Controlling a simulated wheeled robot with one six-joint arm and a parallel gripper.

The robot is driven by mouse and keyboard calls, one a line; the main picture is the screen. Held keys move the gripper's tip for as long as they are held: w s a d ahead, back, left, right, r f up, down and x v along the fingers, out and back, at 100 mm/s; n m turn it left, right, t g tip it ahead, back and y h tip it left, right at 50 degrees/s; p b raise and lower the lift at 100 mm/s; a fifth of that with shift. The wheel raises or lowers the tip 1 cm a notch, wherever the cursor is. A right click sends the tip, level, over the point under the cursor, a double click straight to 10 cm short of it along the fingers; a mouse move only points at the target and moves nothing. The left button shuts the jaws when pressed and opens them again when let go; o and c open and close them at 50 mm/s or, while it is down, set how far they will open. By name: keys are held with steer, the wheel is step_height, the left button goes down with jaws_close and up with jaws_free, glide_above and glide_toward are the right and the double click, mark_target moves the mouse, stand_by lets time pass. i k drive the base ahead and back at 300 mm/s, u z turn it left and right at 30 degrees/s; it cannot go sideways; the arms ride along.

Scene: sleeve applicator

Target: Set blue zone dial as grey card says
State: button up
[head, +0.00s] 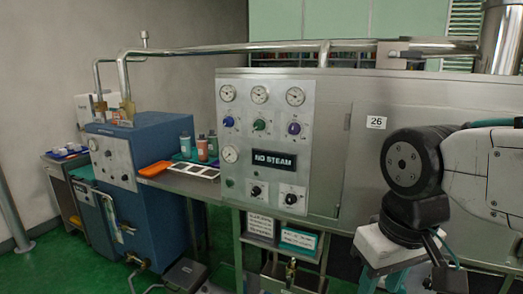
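The steel control panel (240,150) stands in the middle of the head view, with a row of three coloured dials under round gauges.
A blue cabinet (150,190) stands left. Bottles (202,147), an orange tray (155,168) and a white frame (195,171) sit on a shelf. A pipe runs above.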

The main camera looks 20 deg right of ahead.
mark_target(229, 122)
steer(key=z, duration=0.55)
steer(key=i, duration=0.85)
steer(key=u, duration=0.5)
